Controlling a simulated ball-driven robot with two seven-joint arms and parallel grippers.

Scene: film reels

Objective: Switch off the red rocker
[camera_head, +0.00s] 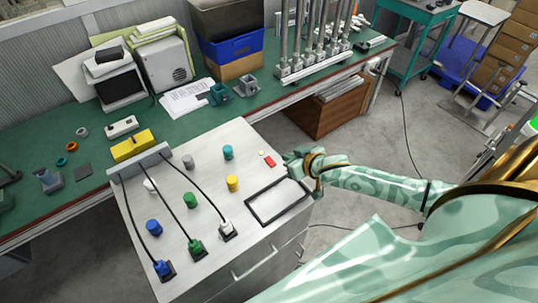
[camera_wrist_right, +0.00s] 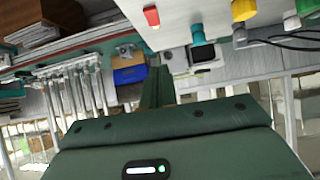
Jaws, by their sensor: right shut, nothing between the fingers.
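The red rocker (camera_head: 269,161) is a small red block on the light grey panel top (camera_head: 215,133), near its right edge, beside a small pale button (camera_head: 261,153). It also shows at the top of the right wrist view (camera_wrist_right: 152,16), upside down with the panel. Which way the rocker is tipped is too small to tell. My right gripper (camera_head: 290,158) is just right of the rocker at the panel's edge, apart from it. In the wrist view its dark green fingers (camera_wrist_right: 158,86) are together and empty. My left gripper is not in view.
Yellow (camera_head: 232,184), teal (camera_head: 228,152), grey and green knobs stand left of the rocker. A black rectangular frame (camera_head: 277,201) lies in front of it. A green workbench (camera_head: 50,138) is behind.

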